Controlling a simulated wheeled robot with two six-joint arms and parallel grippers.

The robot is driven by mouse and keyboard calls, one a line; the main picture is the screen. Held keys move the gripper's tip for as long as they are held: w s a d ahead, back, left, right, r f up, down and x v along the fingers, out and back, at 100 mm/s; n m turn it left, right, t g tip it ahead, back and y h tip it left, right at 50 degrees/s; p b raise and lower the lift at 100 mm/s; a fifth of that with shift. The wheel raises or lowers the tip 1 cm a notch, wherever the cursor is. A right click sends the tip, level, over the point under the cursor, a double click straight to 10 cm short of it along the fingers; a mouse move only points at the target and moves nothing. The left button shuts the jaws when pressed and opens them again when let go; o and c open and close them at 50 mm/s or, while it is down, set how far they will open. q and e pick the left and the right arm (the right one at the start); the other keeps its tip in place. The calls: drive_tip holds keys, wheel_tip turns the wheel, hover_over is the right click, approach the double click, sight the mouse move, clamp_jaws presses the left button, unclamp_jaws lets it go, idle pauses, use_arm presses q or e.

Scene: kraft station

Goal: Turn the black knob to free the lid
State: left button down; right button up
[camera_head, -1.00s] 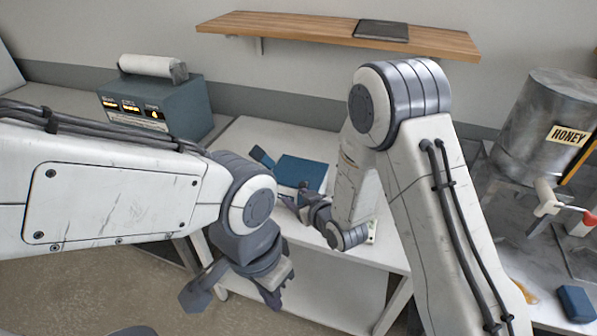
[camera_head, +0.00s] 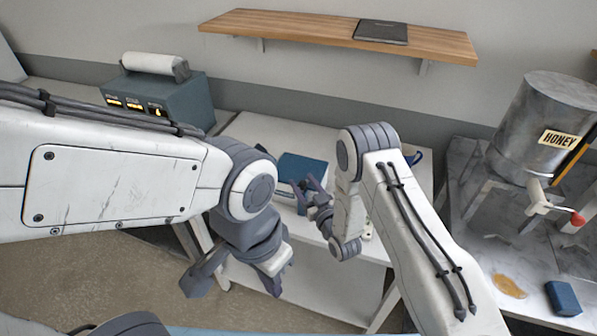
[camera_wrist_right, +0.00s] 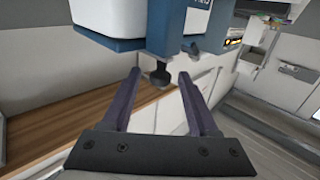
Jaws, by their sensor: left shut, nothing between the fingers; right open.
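The black knob (camera_wrist_right: 160,75) hangs on a short stem below a blue and white device (camera_wrist_right: 130,42) in the right wrist view. My right gripper (camera_wrist_right: 158,77) is open, with one finger on each side of the knob in that picture; I cannot tell whether they touch it. In the head view the right gripper (camera_head: 308,186) is beside a blue box-shaped body (camera_head: 304,168) on the white table; the knob cannot be made out there. My left gripper (camera_head: 273,286) is shut and empty, low in front of the table. I cannot make out a separate lid.
The white table (camera_head: 262,128) carries the blue body. A teal box with lit displays (camera_head: 170,95) stands at the left. A wooden shelf (camera_head: 300,32) is on the wall. A honey tank (camera_head: 540,115) and a small blue block (camera_head: 563,298) are at the right.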

drive_tip(key=shift+p+x, duration=0.45)
drive_tip(key=shift+x, duration=1.4)
clamp_jaws()
